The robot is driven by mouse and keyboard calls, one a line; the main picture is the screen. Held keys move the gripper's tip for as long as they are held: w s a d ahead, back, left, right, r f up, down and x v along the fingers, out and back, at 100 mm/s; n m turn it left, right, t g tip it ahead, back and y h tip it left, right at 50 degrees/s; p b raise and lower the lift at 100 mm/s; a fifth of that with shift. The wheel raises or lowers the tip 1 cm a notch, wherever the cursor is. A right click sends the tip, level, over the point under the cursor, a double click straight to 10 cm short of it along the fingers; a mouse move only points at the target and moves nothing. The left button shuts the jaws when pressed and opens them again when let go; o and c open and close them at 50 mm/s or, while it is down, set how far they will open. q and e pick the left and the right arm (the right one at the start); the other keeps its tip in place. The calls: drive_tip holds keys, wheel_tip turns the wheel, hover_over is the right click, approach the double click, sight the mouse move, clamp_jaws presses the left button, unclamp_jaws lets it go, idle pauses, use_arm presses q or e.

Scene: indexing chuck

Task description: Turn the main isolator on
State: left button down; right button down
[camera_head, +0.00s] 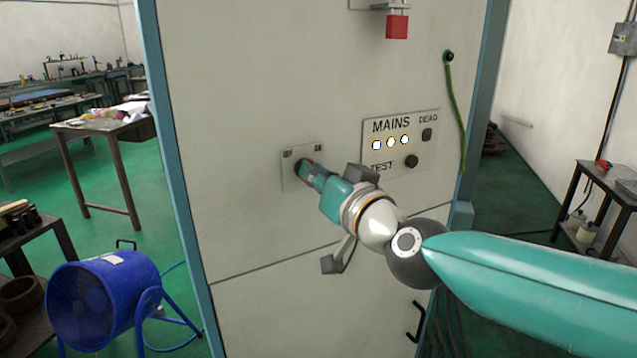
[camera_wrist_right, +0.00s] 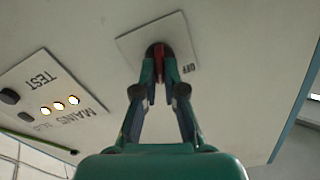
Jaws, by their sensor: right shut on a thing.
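The main isolator is a rotary switch on a small pale plate (camera_head: 291,178) on the cabinet front. In the right wrist view its plate (camera_wrist_right: 130,42) shows the label OFF, and the red handle (camera_wrist_right: 160,61) sits between my fingers. My right gripper (camera_head: 306,168) reaches in from the right and is shut on the red handle, also seen in the right wrist view (camera_wrist_right: 159,72). The fingers hide most of the handle in the head view. My left gripper is not in view.
Right of the isolator, a MAINS panel (camera_head: 431,148) has three lit white lamps, a DEAD lamp and a TEST knob (camera_head: 411,161). A red padlock (camera_head: 397,26) hangs above, and a green cable (camera_head: 456,105) at right. A blue fan (camera_head: 104,298) stands on the floor at left.

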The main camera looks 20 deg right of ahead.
drive_tip(key=shift+m+b, duration=0.3)
drive_tip(key=shift+m, duration=0.6)
drive_tip(key=c, duration=1.3)
unclamp_jaws()
drive_tip(key=shift+d, duration=0.1)
drive_tip(key=shift+o, duration=0.2)
drive_tip(key=s+d, duration=0.2)
drive_tip(key=s, duration=0.9)
drive_tip(key=shift+s, duration=0.35)
drive_tip(key=shift+d+f, duration=0.15)
